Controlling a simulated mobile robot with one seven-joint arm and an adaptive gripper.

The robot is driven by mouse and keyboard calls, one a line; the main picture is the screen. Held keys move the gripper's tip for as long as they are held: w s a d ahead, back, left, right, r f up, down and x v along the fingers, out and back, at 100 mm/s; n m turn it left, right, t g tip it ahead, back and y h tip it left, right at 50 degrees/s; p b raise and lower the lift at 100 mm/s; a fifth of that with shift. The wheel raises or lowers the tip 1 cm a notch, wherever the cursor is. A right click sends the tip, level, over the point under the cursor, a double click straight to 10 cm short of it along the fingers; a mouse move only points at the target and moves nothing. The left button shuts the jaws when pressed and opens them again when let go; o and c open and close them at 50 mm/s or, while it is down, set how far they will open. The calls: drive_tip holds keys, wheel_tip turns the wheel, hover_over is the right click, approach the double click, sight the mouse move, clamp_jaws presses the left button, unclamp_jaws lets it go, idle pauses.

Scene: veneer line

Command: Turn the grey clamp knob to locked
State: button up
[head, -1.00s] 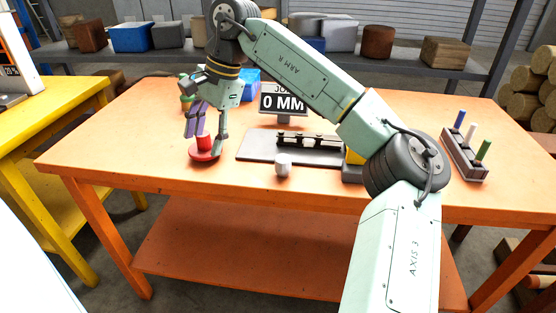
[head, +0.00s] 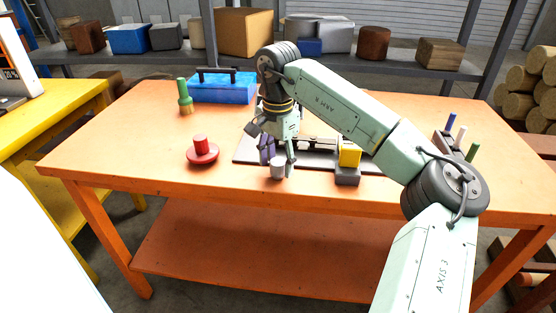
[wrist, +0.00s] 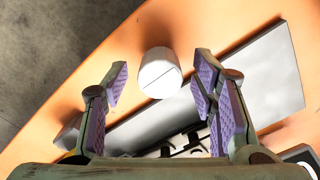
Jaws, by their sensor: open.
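The grey clamp knob (head: 278,168) stands at the front edge of the grey plate on the orange table. In the wrist view the knob (wrist: 159,73) shows as a pale round cap with a thin line across its face. It lies between and just beyond my fingertips. My gripper (head: 277,158) is open and points down over the knob in the head view. In the wrist view my gripper (wrist: 160,82) has purple-padded fingers spread on both sides of the knob, with a gap on each side. No lock marking is legible.
A yellow block on a grey base (head: 348,160) stands right of the knob. A red knob on a red disc (head: 202,152) is at left. A blue toolbox (head: 222,90) and a green-handled object (head: 184,97) are behind. The table's (head: 110,150) left part is clear.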

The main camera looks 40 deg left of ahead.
drive_tip(key=shift+f, duration=0.4)
drive_tip(key=shift+c, duration=0.2)
drive_tip(key=c, duration=1.1)
